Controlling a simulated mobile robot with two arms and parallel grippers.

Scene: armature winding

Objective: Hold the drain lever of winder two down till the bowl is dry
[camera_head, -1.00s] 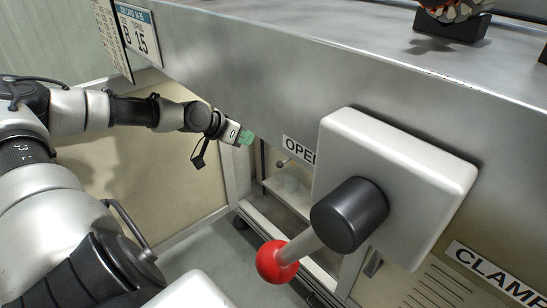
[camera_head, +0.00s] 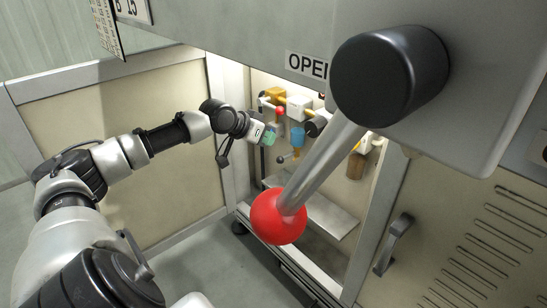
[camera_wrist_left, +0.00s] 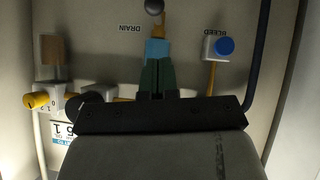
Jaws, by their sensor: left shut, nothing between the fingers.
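My left gripper (camera_head: 268,136) is shut and empty, at the opening of the cabinet under the bench. Its green fingers (camera_wrist_left: 157,77) point at a blue body (camera_wrist_left: 157,48) in the left wrist view and overlap its near end; I cannot tell if they touch. The blue body also shows in the head view (camera_head: 297,137). The DRAIN label (camera_wrist_left: 131,28) is upside down beside it. A dark ball knob (camera_wrist_left: 154,6) is past the blue body; it looks like the drain lever's end. In the head view a small ball-ended lever (camera_head: 281,159) sits below the blue body. The bowl's contents cannot be made out.
A large red-balled handle (camera_head: 278,217) juts out in front of the cabinet. A blue knob (camera_wrist_left: 225,46) by the BLEED label and a yellow-ended valve (camera_wrist_left: 38,100) flank the fingers. A cabinet door with a handle (camera_head: 394,244) is at right. Floor at left is clear.

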